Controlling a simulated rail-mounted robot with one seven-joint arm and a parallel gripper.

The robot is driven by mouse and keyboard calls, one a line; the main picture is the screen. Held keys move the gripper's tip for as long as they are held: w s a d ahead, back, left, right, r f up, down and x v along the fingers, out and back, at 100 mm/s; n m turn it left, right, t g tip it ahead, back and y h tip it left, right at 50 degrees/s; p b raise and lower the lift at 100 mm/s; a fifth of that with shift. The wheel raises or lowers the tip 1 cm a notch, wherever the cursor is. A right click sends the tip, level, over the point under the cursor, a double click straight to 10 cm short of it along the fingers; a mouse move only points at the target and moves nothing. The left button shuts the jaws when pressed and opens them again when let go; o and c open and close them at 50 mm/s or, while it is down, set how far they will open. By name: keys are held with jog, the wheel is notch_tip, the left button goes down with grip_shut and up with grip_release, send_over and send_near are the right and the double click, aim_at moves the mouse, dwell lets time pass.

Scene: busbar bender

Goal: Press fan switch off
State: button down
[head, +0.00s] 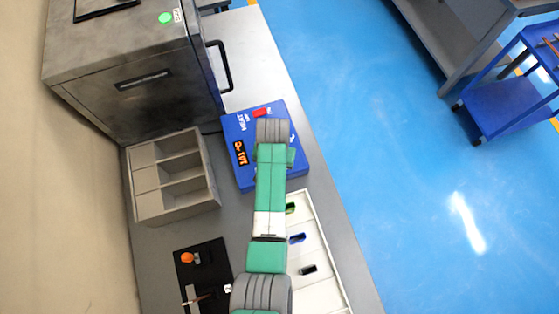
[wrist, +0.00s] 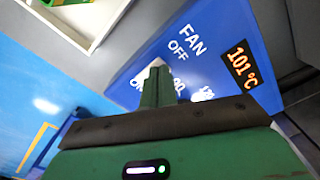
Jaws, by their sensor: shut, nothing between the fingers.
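The blue control box (head: 247,172) stands on the bench in the head view. It bears a red switch (head: 261,113), a HEAT label and an orange temperature display (head: 240,152). In the wrist view the blue panel (wrist: 213,48) shows the words FAN and OFF and the display (wrist: 242,65), which reads 101 °C. My gripper (wrist: 158,82) is shut and empty, its fingertips over the panel just below the OFF label. The fan switch is not clearly visible; the fingers cover that area. I cannot tell whether the tips touch. In the head view my arm hides the box's right part.
A grey oven-like cabinet (head: 130,85) with a green button stands behind the box. A compartment tray (head: 146,178) is to the left. A white parts tray (head: 322,262) and a black mat (head: 216,258) lie nearer.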

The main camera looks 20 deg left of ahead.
jog(key=shift+f, duration=0.1)
notch_tip(320, 180, up, 7)
jog(key=p, duration=0.7)
dwell(0.5)
